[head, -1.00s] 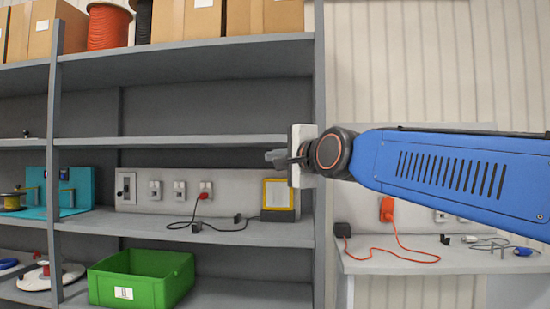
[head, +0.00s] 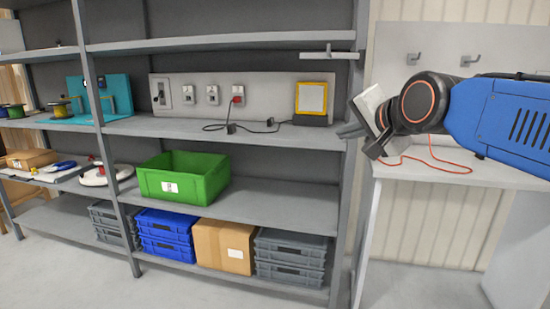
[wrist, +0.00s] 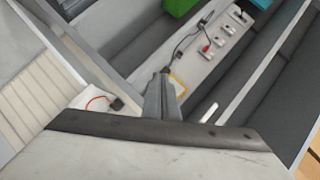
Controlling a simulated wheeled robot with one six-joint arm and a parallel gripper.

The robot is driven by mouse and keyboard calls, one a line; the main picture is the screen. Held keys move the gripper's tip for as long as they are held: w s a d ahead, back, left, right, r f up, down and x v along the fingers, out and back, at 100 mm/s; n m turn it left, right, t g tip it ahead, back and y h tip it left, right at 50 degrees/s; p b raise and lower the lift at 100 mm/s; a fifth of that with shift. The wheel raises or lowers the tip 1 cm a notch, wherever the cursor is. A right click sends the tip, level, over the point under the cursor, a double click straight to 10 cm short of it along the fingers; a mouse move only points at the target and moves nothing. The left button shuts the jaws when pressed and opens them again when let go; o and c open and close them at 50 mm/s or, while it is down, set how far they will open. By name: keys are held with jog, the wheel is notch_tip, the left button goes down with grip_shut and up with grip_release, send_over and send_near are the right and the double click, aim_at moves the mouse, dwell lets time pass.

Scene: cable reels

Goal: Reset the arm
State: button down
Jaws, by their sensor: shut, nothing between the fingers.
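My gripper (head: 363,141) is at the right of the head view, in front of the shelf's right upright and the left end of the side bench. Its fingers point left and are shut with nothing between them. In the wrist view my gripper (wrist: 163,90) shows its dark fingers together, seen over the shelf's socket panel. My blue arm reaches in from the right edge of the head view.
The grey shelf (head: 290,193) holds a green bin (head: 205,187), a socket panel (head: 270,83) with a black cable and red plug, and a yellow-framed block (head: 312,98). Blue crates (head: 165,235) and a carton (head: 223,246) sit low. A red cable (head: 440,163) lies on the bench (head: 480,172).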

jog(key=s+d+f+n+g+h, duration=0.1)
jog(key=s+d+f+n+g, duration=0.1)
jog(key=s+f, duration=0.6)
jog(key=s+d+f+n+g+h, duration=0.1)
jog(key=s+d+f+n+g, duration=0.2)
jog(key=f, duration=1)
jog(key=s+d+f+n+g+h, duration=0.1)
jog(key=s+d+f+n+g, duration=0.2)
jog(key=s+d+f, duration=0.4)
jog(key=s+f, duration=0.4)
jog(key=s, duration=0.2)
jog(key=shift+s+n+h, duration=0.2)
jog(key=shift+n+h, duration=0.2)
jog(key=shift+d, duration=0.1)
